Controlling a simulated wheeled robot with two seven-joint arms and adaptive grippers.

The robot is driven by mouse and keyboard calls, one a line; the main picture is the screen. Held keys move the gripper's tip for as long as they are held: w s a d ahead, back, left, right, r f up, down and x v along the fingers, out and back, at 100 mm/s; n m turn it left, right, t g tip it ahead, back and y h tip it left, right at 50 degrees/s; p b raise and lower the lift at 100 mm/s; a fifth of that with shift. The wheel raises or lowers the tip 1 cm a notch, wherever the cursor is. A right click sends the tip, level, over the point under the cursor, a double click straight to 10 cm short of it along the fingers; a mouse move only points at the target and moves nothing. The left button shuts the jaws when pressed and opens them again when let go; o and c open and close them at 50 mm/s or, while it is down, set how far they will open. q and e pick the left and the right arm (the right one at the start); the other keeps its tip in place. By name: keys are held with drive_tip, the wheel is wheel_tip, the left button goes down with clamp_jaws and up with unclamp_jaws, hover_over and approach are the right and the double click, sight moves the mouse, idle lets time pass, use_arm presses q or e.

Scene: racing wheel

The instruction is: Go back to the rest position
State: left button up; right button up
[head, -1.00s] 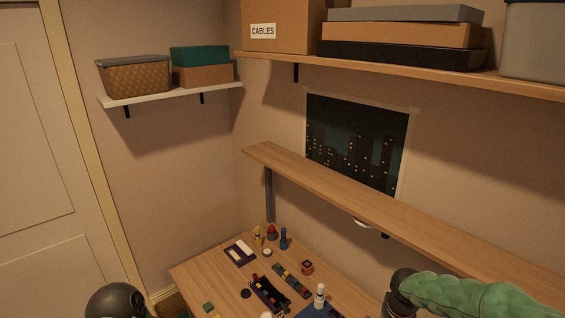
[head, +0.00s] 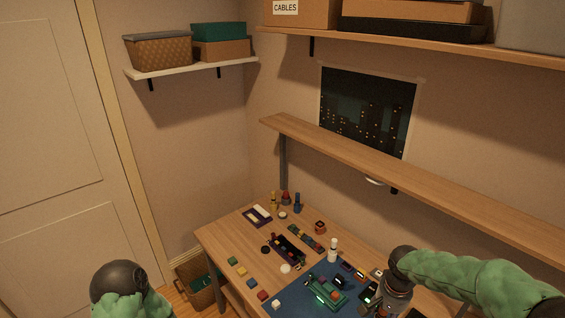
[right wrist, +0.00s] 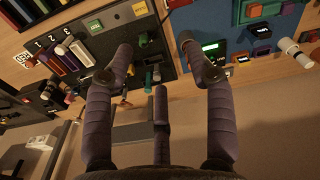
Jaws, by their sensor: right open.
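My right gripper (right wrist: 157,48) is open in the right wrist view, its padded fingers spread with nothing between them. Behind the fingers are a dark panel with numbered slots (right wrist: 72,48) and a blue mat with devices. In the head view my right arm comes in at the lower right with a green sleeve, its wrist pointing down over the right side of the desk (head: 222,240). The right fingers are not visible there. Of my left arm only a dark joint and a bit of green sleeve show at the bottom left; the left gripper is out of view.
The desk holds a blue mat (head: 291,302) with a green device (head: 326,291), a dark tray (head: 287,249), a white bottle (head: 333,250) and small coloured blocks. A wooden shelf (head: 400,185) runs above it. A basket (head: 196,289) stands on the floor left of the desk.

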drive_tip(key=s+a+f+n+y, duration=0.1)
drive_tip(key=s+a+f+y, duration=0.15)
drive_tip(key=a+f, duration=0.4)
drive_tip(key=s+a+f+n+y, duration=0.1)
drive_tip(key=s+a+f+n, duration=0.2)
drive_tip(key=f, duration=0.7)
drive_tip(key=s+a+f, duration=0.7)
drive_tip(key=s+f, duration=0.3)
drive_tip(key=s, duration=0.4)
drive_tip(key=w+d+b+x, duration=0.1)
drive_tip(key=d+b+x, duration=0.1)
drive_tip(key=b+x, duration=1.3)
drive_tip(key=shift+w+d+f+n+y+b, duration=0.25)
drive_tip(key=shift+n+y+b, duration=0.1)
drive_tip(key=shift+b, duration=0.15)
